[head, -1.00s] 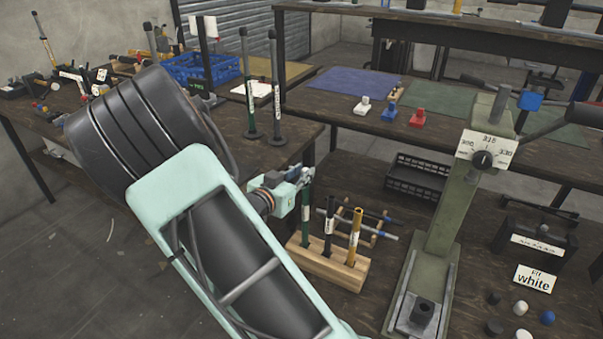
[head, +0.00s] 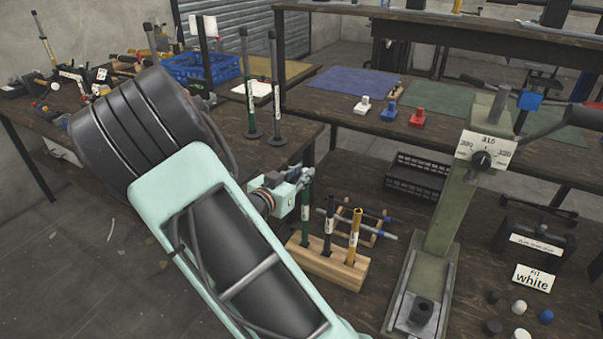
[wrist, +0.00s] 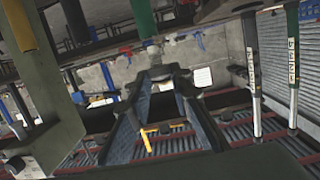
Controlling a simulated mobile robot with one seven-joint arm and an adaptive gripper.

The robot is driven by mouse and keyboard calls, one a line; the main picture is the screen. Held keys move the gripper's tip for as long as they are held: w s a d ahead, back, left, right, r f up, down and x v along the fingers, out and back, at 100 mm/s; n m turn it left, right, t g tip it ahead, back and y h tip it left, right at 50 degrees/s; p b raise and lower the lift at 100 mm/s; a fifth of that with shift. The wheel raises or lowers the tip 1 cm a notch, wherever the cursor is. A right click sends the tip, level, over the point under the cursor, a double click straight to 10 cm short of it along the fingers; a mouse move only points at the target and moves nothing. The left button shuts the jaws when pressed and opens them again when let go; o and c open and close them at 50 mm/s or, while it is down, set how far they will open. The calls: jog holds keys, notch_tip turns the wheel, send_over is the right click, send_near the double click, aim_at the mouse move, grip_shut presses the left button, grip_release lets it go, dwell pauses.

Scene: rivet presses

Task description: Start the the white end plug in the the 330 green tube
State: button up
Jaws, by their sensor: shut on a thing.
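The green tube (head: 305,228) stands upright at the left end of a wooden block (head: 337,272), with a white label on its side. It also shows in the wrist view (wrist: 143,16), coming down from the top edge. My gripper (head: 307,177) is over the green tube's top end. In the wrist view its fingertips (wrist: 160,66) are shut on a small pale piece at the tube's end, seemingly the white end plug (wrist: 152,49). The plug is mostly hidden, so I cannot tell whether it is inside the tube mouth or only against it.
A black tube (head: 328,230) and a yellow tube (head: 354,235) stand beside the green one. A press (head: 438,220) with a dial is to the right. Loose plugs, including a white one (head: 519,307), lie by a "Fit white" card (head: 534,278).

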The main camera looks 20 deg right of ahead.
jog(key=shift+f+b, duration=0.85)
jog(key=shift+f, duration=0.4)
jog(key=o, duration=0.8)
jog(key=v, duration=1.2)
